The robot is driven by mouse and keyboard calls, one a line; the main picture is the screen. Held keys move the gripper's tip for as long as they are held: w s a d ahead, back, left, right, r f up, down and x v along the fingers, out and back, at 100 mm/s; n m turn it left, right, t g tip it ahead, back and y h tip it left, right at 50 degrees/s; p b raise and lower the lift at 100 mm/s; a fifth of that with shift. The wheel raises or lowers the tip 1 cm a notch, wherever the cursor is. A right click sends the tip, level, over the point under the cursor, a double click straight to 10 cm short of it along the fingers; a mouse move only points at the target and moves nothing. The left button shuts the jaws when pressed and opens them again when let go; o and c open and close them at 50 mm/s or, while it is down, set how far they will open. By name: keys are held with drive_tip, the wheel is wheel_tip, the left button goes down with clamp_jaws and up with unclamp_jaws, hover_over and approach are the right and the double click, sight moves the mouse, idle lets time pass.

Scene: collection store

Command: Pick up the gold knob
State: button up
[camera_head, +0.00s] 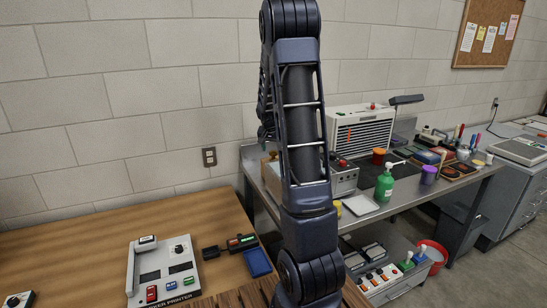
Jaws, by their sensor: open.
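A small gold-brown piece that looks like the gold knob (273,155) shows at the back left of the metal bench, just left of my upright arm. It is small and partly crowded by the arm, so its exact shape is unclear. The far end of my arm, with my gripper (266,134), shows as a dark shape behind the nearer arm links. It hangs just above the gold piece in the picture. The gap between them cannot be judged. My fingertips are mostly hidden, and I see nothing held.
The metal bench (408,207) carries a grey device (343,178), a green bottle (384,186), a purple cup (428,175) and a large white vented unit (362,130). A wooden table (90,255) in front holds a label printer (163,270) and a blue tray (257,262).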

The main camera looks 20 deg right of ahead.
sight(273, 152)
drive_tip(key=x, duration=0.5)
drive_tip(key=shift+s+a, duration=0.15)
drive_tip(key=shift+c, duration=0.5)
drive_tip(key=c, duration=1.1)
